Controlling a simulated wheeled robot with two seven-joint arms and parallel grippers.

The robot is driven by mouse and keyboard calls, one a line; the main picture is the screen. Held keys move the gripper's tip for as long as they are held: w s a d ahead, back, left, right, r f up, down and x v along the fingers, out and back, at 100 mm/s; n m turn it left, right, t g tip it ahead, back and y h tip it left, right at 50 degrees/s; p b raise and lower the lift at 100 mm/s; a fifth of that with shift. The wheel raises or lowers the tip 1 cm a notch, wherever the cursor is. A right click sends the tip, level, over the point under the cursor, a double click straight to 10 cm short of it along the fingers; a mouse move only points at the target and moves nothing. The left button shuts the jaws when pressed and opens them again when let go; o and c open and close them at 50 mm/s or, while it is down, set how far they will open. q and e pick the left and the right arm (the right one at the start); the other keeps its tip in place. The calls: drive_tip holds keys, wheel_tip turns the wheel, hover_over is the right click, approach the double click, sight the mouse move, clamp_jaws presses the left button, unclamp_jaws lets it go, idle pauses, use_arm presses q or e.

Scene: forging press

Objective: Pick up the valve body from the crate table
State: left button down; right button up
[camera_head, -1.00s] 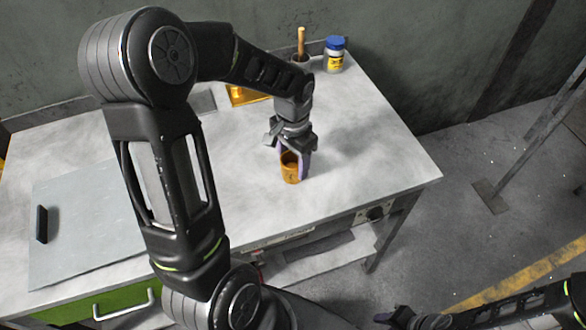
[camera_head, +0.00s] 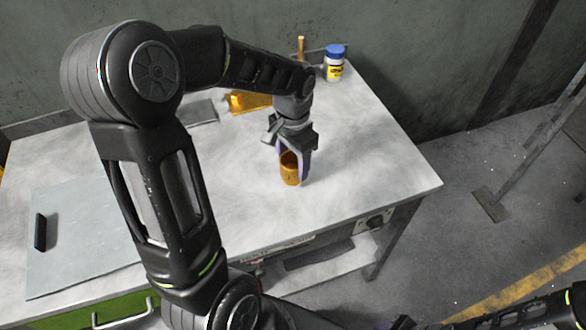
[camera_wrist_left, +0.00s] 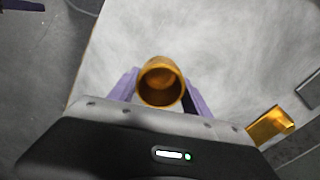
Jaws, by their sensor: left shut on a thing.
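The valve body, a brass-coloured hollow cylinder (camera_head: 290,174), stands upright near the right front of the white table (camera_head: 390,150). My left gripper (camera_head: 293,158) points down over it, with its purple fingers shut on its two sides. In the left wrist view the cylinder's open round mouth (camera_wrist_left: 161,82) shows between the purple fingers (camera_wrist_left: 160,90). I cannot tell whether its base touches the table. Part of my right arm shows at the lower right edge of the head view; the state of its gripper is unclear.
Behind my left gripper are a golden block (camera_head: 247,102), a jar with a blue lid (camera_head: 334,65) and a wooden handle (camera_head: 301,47). A grey panel with a black handle (camera_head: 40,232) lies at the left. The table right of the cylinder is clear.

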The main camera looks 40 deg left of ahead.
use_arm(q)
wheel_tip(320, 180, up, 7)
idle(0.8)
